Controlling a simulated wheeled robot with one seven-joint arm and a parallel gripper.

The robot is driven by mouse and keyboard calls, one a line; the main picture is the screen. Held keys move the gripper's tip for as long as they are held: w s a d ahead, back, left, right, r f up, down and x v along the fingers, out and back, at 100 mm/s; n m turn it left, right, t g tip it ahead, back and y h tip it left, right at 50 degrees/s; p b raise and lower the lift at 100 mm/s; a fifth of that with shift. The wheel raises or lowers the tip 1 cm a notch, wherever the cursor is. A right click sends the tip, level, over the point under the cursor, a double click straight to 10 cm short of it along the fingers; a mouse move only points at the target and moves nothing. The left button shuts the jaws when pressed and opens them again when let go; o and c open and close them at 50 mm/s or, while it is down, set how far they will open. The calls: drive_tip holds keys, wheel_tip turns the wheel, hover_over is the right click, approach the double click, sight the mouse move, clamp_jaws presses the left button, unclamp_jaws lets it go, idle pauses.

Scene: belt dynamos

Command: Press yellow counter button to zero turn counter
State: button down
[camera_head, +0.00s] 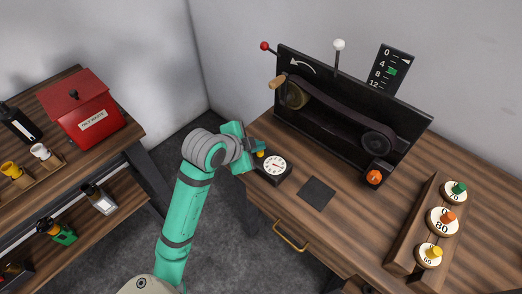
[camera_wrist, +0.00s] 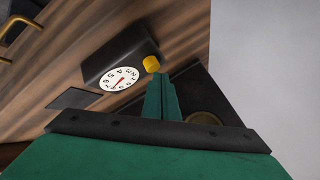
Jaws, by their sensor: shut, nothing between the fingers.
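The turn counter (camera_head: 273,168) is a dark box with a white round dial and a red needle, on the wooden table near its left edge. It also shows in the wrist view (camera_wrist: 119,62). Its yellow button (camera_wrist: 151,63) sticks out at the side of the box; in the head view the yellow button (camera_head: 260,154) is a small spot just beside my gripper. My gripper (camera_wrist: 161,77) is shut and empty, its fingertips close to the yellow button. I cannot tell whether they touch it. In the head view my gripper (camera_head: 260,146) partly hides the counter's left end.
The black belt dynamo (camera_head: 345,115) with its crank and pulleys stands behind the counter. A dark square plate (camera_head: 317,193) lies to the right of it. A wooden rack (camera_head: 407,250) with several numbered discs is at the right. A red box (camera_head: 92,112) stands on the left shelf.

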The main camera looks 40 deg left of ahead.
sight(258, 153)
drive_tip(key=shift+w+d+f, duration=0.1)
drive_tip(key=shift+f, duration=0.05)
drive_tip(key=shift+s+a+f, duration=0.2)
drive_tip(key=shift+s+a, duration=0.05)
drive_tip(key=shift+d+f, duration=0.1)
drive_tip(key=shift+f, duration=0.05)
idle(0.4)
drive_tip(key=shift+w+d, duration=0.1)
drive_tip(key=shift+w+r, duration=0.3)
drive_tip(key=shift+r, duration=0.55)
drive_tip(key=shift+d+r, duration=0.1)
drive_tip(key=shift+s+a+r, duration=0.1)
drive_tip(key=shift+s+a, duration=0.25)
drive_tip(key=shift+s, duration=0.05)
drive_tip(key=shift+w+d+r, duration=0.1)
drive_tip(key=shift+d+r, duration=0.1)
drive_tip(key=shift+r, duration=1.15)
drive_tip(key=shift+w+r, duration=0.1)
drive_tip(key=shift+r, duration=0.95)
